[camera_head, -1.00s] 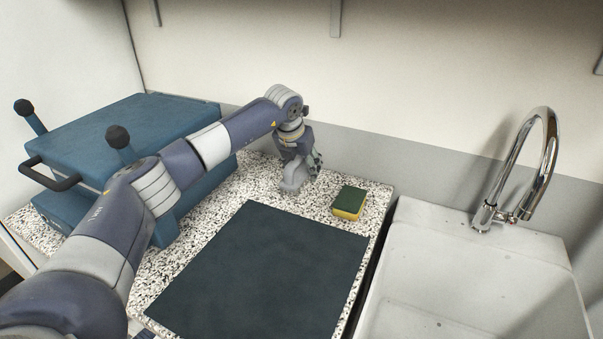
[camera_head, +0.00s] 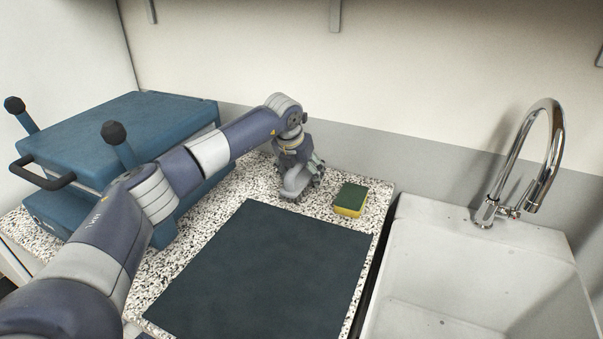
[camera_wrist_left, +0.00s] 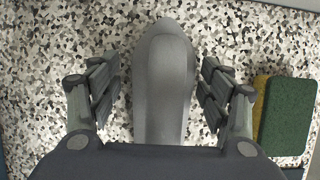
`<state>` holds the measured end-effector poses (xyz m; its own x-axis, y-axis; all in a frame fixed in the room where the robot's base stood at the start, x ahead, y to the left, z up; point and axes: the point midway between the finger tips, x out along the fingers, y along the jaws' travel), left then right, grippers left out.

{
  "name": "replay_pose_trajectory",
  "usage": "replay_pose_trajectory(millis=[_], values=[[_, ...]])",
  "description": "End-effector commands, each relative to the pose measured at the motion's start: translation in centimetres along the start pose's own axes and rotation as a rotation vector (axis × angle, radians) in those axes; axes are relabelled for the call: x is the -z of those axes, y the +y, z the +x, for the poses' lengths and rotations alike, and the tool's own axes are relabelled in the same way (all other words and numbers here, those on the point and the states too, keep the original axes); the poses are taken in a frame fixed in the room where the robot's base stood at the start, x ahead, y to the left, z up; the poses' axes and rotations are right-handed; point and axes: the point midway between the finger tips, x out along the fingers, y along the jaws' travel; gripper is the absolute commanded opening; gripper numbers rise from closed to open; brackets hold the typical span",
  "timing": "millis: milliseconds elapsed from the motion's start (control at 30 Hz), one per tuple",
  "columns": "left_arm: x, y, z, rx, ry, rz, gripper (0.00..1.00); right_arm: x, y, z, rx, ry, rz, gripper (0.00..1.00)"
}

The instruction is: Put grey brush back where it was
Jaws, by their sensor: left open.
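The grey brush (camera_wrist_left: 163,85) shows in the left wrist view as a smooth, elongated grey shape with a rounded far end, over the speckled counter. My left gripper (camera_wrist_left: 160,95) is open, with one finger on each side of the brush and visible gaps between. In the head view my left gripper (camera_head: 300,187) points down at the back of the counter, left of the sponge. There the brush is hard to tell apart from the gripper. My right gripper is not in view.
A green and yellow sponge (camera_head: 350,199) lies just right of the gripper. A dark mat (camera_head: 262,275) covers the counter (camera_head: 190,232) in front. A blue press (camera_head: 140,130) stands at left. A white sink (camera_head: 480,260) with a chrome tap (camera_head: 547,130) is at right.

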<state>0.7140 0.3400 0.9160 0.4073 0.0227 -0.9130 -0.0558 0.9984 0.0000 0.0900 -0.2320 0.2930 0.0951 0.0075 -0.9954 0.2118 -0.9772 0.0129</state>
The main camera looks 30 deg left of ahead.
Motion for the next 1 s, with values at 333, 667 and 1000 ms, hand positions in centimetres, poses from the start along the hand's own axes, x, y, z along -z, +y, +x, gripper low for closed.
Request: replay_pose_trajectory(millis=[333,667,1000], values=[[-0.5,0.0,-4.5,0.001,-0.002,0.002,0.71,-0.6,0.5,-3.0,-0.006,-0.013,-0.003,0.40],[-0.4,0.0,-10.7,0.000,-0.001,0.000,0.71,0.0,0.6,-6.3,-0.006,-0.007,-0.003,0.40],[-0.2,0.0,-12.4,0.000,0.000,0.000,0.71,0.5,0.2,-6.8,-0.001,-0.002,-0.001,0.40]])
